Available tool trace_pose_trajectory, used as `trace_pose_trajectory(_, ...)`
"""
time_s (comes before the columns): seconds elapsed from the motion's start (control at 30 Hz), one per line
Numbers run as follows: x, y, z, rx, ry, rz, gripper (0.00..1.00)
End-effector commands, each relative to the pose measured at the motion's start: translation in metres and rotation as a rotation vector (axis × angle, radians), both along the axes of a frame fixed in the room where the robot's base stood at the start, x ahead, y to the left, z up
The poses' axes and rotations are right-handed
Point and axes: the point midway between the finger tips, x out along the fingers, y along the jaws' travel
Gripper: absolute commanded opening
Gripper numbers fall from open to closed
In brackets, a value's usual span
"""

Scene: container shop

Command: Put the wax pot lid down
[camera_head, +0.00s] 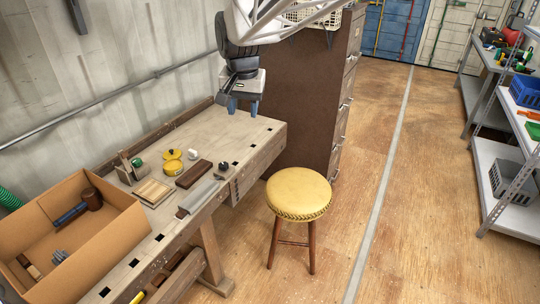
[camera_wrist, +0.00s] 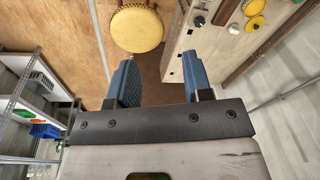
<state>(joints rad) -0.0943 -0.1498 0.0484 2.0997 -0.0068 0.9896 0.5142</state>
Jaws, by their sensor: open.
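The wax pot lid (camera_head: 172,154), a small yellow disc, lies on the workbench (camera_head: 232,140). It is just behind the round yellow wax pot (camera_head: 173,168), and the two look separate. In the wrist view the lid (camera_wrist: 255,23) and the pot (camera_wrist: 254,7) are small, at the top right. My gripper (camera_head: 243,106) is over the far end of the bench, to the right of the lid and well apart from it. In the wrist view its two blue fingers (camera_wrist: 159,76) are spread, with nothing between them.
On the bench are a small white item (camera_head: 193,154), a dark brown block (camera_head: 194,174), a grey tool (camera_head: 198,198), a wooden frame (camera_head: 153,192) and a cardboard box (camera_head: 100,245). A yellow stool (camera_head: 299,192) stands in front. The bench's far end is mostly clear.

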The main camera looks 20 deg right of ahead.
Motion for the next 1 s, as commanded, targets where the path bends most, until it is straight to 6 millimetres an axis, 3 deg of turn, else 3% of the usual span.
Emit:
trace_pose_trajectory(0.43,-0.117,-0.031,-0.010,-0.031,-0.034,0.151,0.46)
trace_pose_trajectory(1.0,-0.251,-0.054,-0.055,-0.081,-0.069,0.340,0.46)
